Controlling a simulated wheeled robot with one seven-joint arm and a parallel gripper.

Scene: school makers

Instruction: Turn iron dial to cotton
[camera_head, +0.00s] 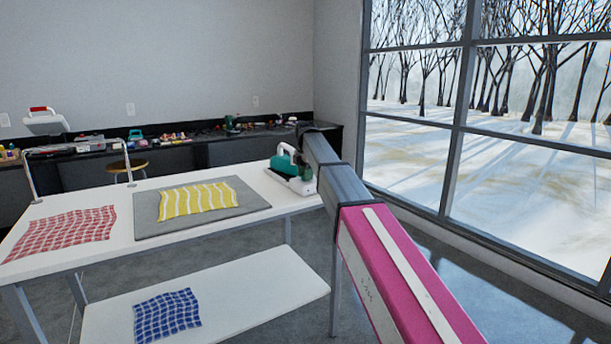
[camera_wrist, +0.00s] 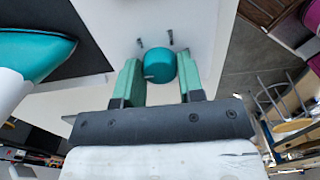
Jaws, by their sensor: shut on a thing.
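The iron dial (camera_wrist: 160,64) is a round teal knob with a small light mark at its lower left in the wrist view. My gripper (camera_wrist: 158,61) has its two green fingers on either side of the dial, shut on it. The teal iron (camera_wrist: 38,46) shows at the left of the wrist view. In the head view the teal and white iron (camera_head: 284,164) stands at the right end of the white table (camera_head: 118,215). My arm covers part of that spot, and the dial and fingertips cannot be made out there. The dial's setting labels are not legible.
A blue checked cloth (camera_head: 167,315) lies on the lower shelf (camera_head: 255,290). A window (camera_head: 490,110) is at the right.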

